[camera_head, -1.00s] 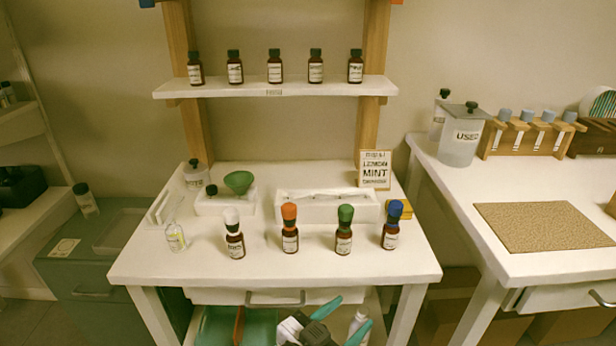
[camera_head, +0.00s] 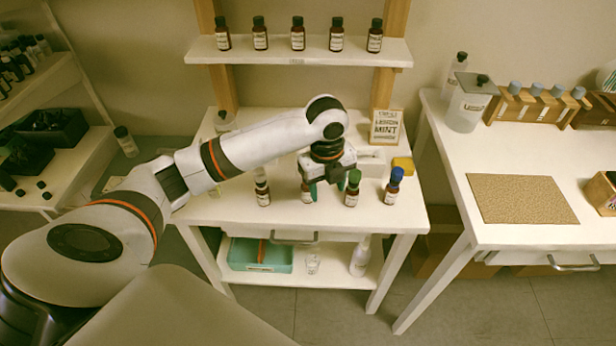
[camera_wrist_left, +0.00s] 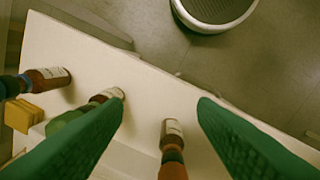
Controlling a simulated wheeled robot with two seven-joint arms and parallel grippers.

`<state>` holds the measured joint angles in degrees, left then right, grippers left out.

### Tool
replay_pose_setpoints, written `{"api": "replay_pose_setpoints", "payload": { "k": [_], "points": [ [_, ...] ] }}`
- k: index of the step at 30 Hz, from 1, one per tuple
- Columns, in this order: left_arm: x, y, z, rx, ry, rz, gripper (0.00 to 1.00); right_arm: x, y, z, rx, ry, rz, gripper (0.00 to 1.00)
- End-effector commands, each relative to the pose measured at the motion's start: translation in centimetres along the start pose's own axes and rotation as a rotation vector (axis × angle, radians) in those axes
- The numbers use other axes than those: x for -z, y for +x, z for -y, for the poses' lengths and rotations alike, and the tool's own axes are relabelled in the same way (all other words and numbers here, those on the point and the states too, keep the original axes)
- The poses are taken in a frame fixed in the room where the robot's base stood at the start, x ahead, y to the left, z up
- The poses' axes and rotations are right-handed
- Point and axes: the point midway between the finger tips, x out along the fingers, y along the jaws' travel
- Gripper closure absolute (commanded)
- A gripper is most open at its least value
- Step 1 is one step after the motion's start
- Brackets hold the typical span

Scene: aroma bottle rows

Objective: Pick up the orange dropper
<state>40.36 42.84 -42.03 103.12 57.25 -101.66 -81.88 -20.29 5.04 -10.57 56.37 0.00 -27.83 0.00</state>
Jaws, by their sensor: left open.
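The orange dropper (camera_wrist_left: 172,157) sits on a small brown bottle (camera_wrist_left: 172,131) with a white label, in the left wrist view. It lies between the two green fingers of my left gripper (camera_wrist_left: 161,97), with gaps at both sides. In the head view my left gripper (camera_head: 313,190) points down over this bottle (camera_head: 306,197); the gripper hides its orange top. My left gripper is open and holds nothing. My right gripper is not in view.
Bottles with a white top (camera_head: 262,190), a green top (camera_head: 352,188) and a blue top (camera_head: 393,186) stand in the same row. A sign (camera_head: 386,126) stands behind. A shelf (camera_head: 300,54) with several bottles is above.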

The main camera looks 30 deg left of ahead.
Motion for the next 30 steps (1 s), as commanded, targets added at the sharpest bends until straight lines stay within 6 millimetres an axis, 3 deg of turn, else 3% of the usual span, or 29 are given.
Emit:
{"api": "replay_pose_setpoints", "payload": {
  "k": [1,3,6,10,21,30],
  "points": [
    [2.5,-2.0,-0.1,0.016,0.047,-0.016,0.47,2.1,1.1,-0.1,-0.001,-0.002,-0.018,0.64],
    [4.7,-4.1,0.2,0.039,0.113,-0.014,0.47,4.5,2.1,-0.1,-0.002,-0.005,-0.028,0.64],
    [6.8,-6.3,0.6,0.053,0.177,-0.003,0.47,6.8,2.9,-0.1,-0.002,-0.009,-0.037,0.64],
    [8.0,-7.5,0.9,0.060,0.215,0.008,0.47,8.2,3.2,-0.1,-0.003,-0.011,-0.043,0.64],
    [8.0,-2.0,1.2,0.060,0.222,0.012,0.47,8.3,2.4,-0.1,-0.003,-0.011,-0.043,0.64],
    [8.1,0.7,1.3,0.061,0.221,0.011,0.47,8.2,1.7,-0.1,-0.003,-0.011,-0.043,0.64]
  ]
}}
